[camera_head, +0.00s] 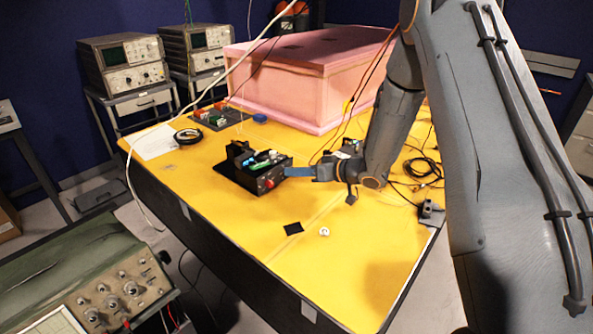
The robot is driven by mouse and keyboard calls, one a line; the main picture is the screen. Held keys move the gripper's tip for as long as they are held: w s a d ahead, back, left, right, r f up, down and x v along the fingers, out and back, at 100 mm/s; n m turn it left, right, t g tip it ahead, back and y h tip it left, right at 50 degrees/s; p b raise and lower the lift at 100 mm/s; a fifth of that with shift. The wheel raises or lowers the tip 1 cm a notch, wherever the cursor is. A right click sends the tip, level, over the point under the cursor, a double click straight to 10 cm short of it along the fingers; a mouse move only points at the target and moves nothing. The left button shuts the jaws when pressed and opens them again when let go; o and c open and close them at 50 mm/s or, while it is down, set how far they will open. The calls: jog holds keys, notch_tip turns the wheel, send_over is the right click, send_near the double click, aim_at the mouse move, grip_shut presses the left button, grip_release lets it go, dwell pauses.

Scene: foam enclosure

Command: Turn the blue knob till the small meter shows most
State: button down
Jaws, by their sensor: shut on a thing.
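A small black device (238,178) with green, white and light blue parts on top stands on the yellow table. A red knob (269,183) shows on its front face. My gripper (288,172) reaches in from the right, its blue fingers at the right end of this device. It is shut there on what I take to be the blue knob, which the fingers hide. An upright black piece (239,150) stands at the device's back. I cannot make out which part is the small meter, nor any reading.
A large pink foam box (310,85) stands behind on the yellow table (215,220). A cable coil (188,136), a blue round item (259,118) and a dark board (215,117) lie farther back. A black square (293,228) and small white item (324,232) lie in front.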

jog(key=shift+w+d+m, duration=0.1)
jog(key=shift+m, duration=0.5)
jog(key=shift+y, duration=0.4)
jog(key=c, duration=1.6)
grip_release()
jog(key=shift+b+v, duration=1.05)
jog(key=shift+v, duration=2.8)
jog(key=shift+w+r, duration=0.1)
